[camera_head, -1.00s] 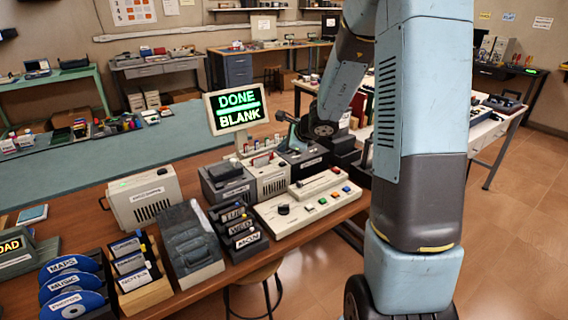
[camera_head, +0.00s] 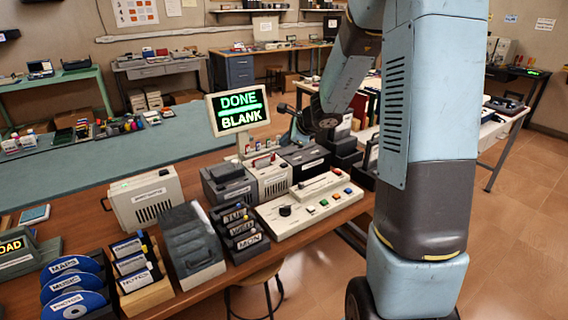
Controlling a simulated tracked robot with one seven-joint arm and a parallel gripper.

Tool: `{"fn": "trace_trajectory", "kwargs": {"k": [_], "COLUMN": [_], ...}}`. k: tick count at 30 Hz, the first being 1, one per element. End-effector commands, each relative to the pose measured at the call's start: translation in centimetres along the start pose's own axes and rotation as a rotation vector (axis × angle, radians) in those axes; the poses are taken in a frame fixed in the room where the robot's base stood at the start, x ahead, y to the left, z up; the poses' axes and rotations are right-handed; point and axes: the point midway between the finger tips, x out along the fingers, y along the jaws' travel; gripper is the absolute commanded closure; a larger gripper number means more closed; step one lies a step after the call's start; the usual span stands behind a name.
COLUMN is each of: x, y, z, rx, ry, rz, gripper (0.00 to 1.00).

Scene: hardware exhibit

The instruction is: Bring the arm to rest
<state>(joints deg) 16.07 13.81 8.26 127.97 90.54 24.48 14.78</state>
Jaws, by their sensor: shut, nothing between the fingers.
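My blue and dark grey arm (camera_head: 428,120) stands on the right of the head view, upright near me. Its forearm hangs down behind the upper link to a dark wrist joint (camera_head: 325,118). My gripper (camera_head: 284,107) shows small and dark, pointing left just right of the screen. It is shut with nothing held, above the back of the table and apart from the things below. Its fingers are too small to make out in detail.
The wooden table (camera_head: 195,291) carries a screen (camera_head: 238,110) reading DONE BLANK, a button console (camera_head: 310,203), a beige box (camera_head: 147,198), a grey case (camera_head: 190,241) and blue discs (camera_head: 75,285). A stool (camera_head: 254,282) stands below. Open floor (camera_head: 525,215) lies right.

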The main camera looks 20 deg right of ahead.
Motion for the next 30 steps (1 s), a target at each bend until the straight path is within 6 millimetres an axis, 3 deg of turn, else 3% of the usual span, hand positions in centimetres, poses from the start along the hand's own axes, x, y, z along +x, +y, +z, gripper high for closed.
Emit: {"fn": "trace_trajectory", "kwargs": {"k": [5, 11, 21, 30], "x": [-1.2, -5.7, -14.3, -21.5], "y": [0.2, 1.8, 6.7, 11.8], "z": [1.2, 5.2, 9.9, 10.7], "rx": [-0.071, -0.335, -0.84, -1.253], "ry": [-0.013, -0.052, -0.079, -0.043], "rz": [0.005, 0.033, 0.117, 0.212], "gripper": [1.0, 1.0, 1.0, 1.0]}}
